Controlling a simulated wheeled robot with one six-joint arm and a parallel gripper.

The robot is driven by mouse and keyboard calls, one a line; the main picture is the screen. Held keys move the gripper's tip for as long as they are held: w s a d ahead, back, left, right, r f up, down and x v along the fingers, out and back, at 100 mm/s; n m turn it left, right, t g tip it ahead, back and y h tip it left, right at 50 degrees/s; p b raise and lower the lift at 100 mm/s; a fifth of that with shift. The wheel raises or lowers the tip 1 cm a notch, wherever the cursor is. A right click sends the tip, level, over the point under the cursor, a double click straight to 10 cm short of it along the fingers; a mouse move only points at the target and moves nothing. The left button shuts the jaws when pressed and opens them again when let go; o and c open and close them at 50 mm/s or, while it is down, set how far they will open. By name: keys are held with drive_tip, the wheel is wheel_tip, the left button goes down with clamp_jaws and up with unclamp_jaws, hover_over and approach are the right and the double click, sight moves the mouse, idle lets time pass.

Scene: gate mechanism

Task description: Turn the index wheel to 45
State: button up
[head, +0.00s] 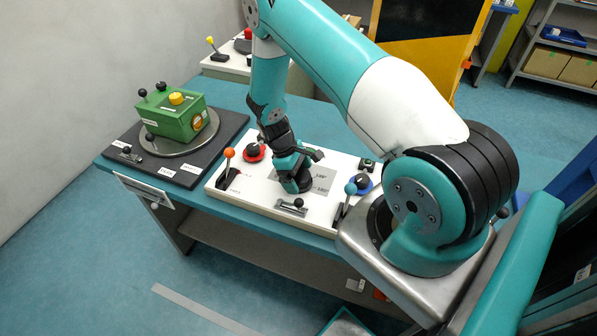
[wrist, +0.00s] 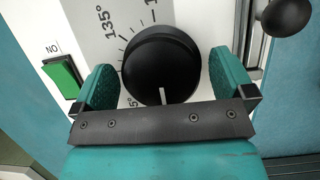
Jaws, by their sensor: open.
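The index wheel (wrist: 160,65) is a round black knob on a white panel, seen in the wrist view. Its white pointer line (wrist: 162,96) points to the bottom of the picture, towards my gripper's palm. A grey dial plate (wrist: 100,25) behind it reads 135° at upper left. A label ending in 5° at lower left is partly hidden by my gripper. My open gripper (wrist: 161,75) has one teal finger on each side of the wheel; contact is not clear. In the head view my gripper (head: 293,172) is low over the white panel (head: 245,190).
A green switch (wrist: 62,75) is left of my gripper and a black ball knob (wrist: 285,15) upper right. The panel also bears an orange-topped lever (head: 229,155), a blue-topped lever (head: 350,190) and a red-ringed knob (head: 254,151). A green box (head: 180,120) stands further left.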

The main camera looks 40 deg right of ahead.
drive_tip(key=shift+f, duration=0.15)
drive_tip(key=c, duration=0.8)
drive_tip(key=shift+m+b, duration=0.3)
drive_tip(key=shift+b, duration=0.05)
drive_tip(key=m+y+b, duration=0.1)
drive_tip(key=m+b, duration=0.1)
drive_tip(key=shift+d+f+m, duration=0.1)
drive_tip(key=shift+f+m, duration=0.05)
drive_tip(key=shift+m, duration=0.15)
drive_tip(key=m+y+b, duration=0.2)
drive_tip(key=m+b, duration=0.1)
drive_tip(key=m, duration=0.2)
drive_tip(key=shift+m, duration=0.3)
drive_tip(key=shift+r, duration=0.2)
